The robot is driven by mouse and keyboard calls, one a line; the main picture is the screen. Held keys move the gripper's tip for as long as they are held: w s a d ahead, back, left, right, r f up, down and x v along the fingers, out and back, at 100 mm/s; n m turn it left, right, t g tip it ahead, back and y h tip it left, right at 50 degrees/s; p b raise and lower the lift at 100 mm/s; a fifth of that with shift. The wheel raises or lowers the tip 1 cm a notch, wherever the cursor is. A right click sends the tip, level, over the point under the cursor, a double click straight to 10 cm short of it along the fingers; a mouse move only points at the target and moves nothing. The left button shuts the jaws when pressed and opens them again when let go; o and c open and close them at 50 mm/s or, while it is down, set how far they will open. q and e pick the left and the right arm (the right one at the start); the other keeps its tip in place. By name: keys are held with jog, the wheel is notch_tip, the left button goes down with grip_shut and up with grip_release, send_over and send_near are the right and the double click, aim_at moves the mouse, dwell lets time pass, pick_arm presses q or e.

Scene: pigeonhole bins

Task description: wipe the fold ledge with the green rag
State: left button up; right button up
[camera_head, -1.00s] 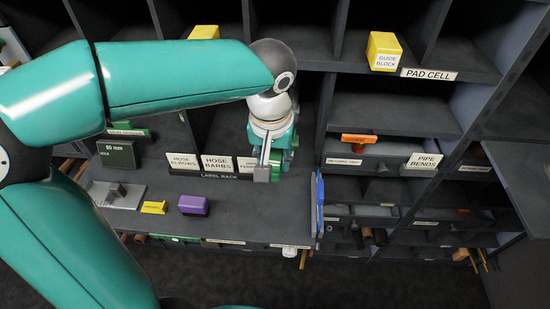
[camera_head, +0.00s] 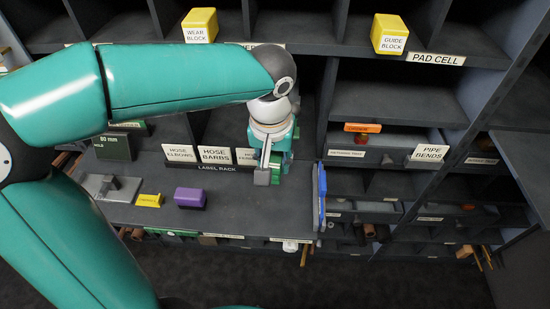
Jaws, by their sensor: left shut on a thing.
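My left gripper (camera_head: 266,174) points down over the dark ledge (camera_head: 245,210), just right of the label rack (camera_head: 215,168). It is shut, with green showing at its fingers that I take for the green rag (camera_head: 276,168). The rag is mostly hidden by the gripper, and its edges blend with the teal of my arm. I cannot tell whether the rag touches the ledge. My right gripper is not in view.
A purple block (camera_head: 190,197), a small yellow block (camera_head: 150,200) and a grey metal piece (camera_head: 108,188) sit on the ledge at left. A blue panel (camera_head: 321,193) stands at its right end. Yellow blocks marked wear (camera_head: 199,25) and guide (camera_head: 389,33) sit above.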

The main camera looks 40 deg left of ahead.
pick_arm(q)
jog(key=b, duration=0.7)
send_over(274, 207)
jog(key=shift+f, duration=4.4)
jog(key=shift+s+d, duration=0.15)
jog(key=shift+s, duration=0.05)
jog(key=o, duration=1.1)
jog(key=shift+f+b, duration=0.25)
jog(key=shift+b, duration=0.05)
jog(key=shift+s+f+b, duration=0.1)
jog(key=shift+f+b, duration=2.45)
jog(key=shift+f, duration=0.45)
jog(key=shift+f, duration=0.2)
jog(key=c, duration=1.2)
